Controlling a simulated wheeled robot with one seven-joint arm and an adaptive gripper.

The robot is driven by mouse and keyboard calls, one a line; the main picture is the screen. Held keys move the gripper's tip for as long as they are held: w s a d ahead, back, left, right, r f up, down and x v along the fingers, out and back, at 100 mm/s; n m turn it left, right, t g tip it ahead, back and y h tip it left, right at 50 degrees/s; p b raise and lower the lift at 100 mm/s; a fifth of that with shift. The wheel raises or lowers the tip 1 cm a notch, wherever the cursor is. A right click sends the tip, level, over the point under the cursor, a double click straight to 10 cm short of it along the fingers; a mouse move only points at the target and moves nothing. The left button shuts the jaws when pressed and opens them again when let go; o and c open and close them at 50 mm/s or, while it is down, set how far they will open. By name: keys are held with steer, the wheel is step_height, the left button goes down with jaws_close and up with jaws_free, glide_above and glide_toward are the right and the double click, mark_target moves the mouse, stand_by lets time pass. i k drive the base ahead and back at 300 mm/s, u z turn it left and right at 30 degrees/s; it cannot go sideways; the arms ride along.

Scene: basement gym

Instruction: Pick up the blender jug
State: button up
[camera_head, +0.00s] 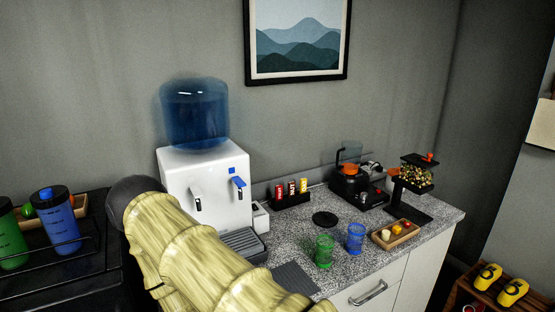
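A clear vessel with orange contents and a dark, handle-like curve, which looks like the blender jug (347,168), stands at the back of the counter. It appears to sit on or just behind a black appliance (357,190); I cannot tell which at this size. My yellow banded arm crosses the lower left foreground, in front of the water dispenser. My gripper is out of the picture, so its opening and anything in it are hidden.
The speckled counter (290,258) carries a green cup (324,251), a blue cup (355,238), a wooden tray (410,234), a black stand (410,207) and a can rack (292,200). A water dispenser (207,190) stands left.

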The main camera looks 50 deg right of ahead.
mark_target(352, 151)
steer(key=u, duration=0.3)
steer(key=k, duration=0.8)
steer(key=z, duration=1.7)
steer(key=i, duration=0.4)
